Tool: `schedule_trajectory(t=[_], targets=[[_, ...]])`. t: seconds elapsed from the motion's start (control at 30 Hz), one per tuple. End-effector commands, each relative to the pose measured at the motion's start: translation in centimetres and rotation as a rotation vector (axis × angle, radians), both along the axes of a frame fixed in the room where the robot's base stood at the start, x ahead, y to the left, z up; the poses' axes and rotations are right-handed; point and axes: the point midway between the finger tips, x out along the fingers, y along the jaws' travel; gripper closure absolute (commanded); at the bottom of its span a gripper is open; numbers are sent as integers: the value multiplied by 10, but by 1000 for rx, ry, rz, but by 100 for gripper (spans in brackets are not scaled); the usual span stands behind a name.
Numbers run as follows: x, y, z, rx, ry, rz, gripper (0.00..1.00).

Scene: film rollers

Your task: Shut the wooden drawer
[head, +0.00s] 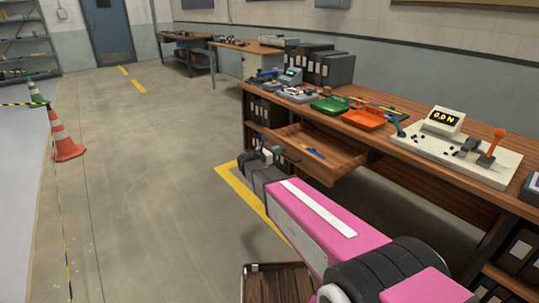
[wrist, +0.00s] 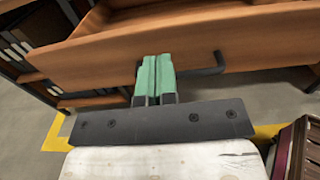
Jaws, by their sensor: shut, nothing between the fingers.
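The wooden drawer (head: 338,160) is pulled out from under the long wooden workbench, with a small blue item (head: 315,153) inside. In the wrist view the drawer's brown front panel (wrist: 105,59) spans the upper part, with a dark bar handle (wrist: 207,70) on it. My gripper (wrist: 156,62) has green fingers pressed together, with nothing between them. The fingers are in front of the panel and cover the middle of the handle. I cannot tell whether they touch it. In the head view my gripper (head: 272,154) is at the drawer's front, left of it.
The workbench (head: 455,177) carries a green tray (head: 329,106), an orange tray (head: 362,119) and a gauge reading 0.0 N (head: 443,120). A slatted wooden crate (head: 275,284) is on the floor near me. Traffic cones (head: 66,142) are at left. The middle floor is clear.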

Motion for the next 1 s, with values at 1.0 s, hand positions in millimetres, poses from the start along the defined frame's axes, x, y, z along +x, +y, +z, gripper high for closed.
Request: schedule_trajectory(t=[1.0], targets=[[35, -53, 0, 1, -1, -1, 100]])
